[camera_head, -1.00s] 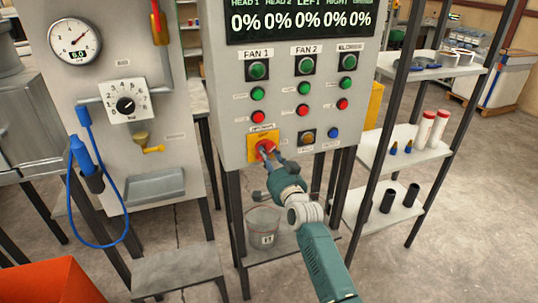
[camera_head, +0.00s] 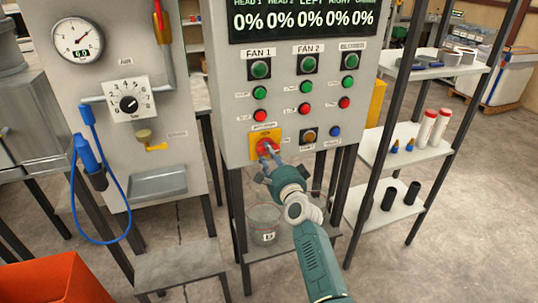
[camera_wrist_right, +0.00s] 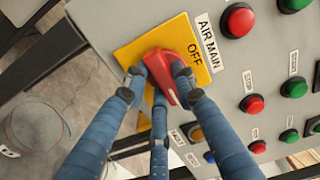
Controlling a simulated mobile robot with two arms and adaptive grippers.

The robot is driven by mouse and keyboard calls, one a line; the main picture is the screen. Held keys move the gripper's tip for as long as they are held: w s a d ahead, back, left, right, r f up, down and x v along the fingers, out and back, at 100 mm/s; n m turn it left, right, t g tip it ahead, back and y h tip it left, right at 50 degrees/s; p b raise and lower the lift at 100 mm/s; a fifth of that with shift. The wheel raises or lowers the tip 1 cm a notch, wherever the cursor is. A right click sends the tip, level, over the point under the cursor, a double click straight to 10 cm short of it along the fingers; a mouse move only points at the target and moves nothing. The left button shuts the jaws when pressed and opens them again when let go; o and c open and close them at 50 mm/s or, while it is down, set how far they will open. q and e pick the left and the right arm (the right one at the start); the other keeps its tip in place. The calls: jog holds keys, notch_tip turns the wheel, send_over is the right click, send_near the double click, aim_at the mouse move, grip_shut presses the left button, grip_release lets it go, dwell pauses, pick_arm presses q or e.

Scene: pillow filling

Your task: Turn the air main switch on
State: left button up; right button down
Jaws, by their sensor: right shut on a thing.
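The air main switch is a red rotary handle (camera_wrist_right: 178,72) on a yellow plate (camera_wrist_right: 130,50), low on the left side of the grey control panel. In the wrist view the plate reads OFF beside an AIR MAIN label (camera_wrist_right: 207,42), and the handle lies slanted across the plate. My right gripper (camera_head: 266,151) has its blue fingers closed around the red handle; it also shows in the right wrist view (camera_wrist_right: 162,75). The fingers hide part of the handle. My left gripper is not in view.
Green and red buttons (camera_head: 259,93) sit above the switch, with a red stop button (camera_wrist_right: 237,20) close by in the wrist view. A bucket (camera_head: 264,222) stands on the shelf below. A gauge panel (camera_head: 180,100) is left, a shelf rack (camera_head: 400,140) right.

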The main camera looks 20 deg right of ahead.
dwell(0.6)
jog(key=c, duration=1.4)
grip_release()
jog(key=s, duration=1.2)
jog(key=shift+d, duration=0.2)
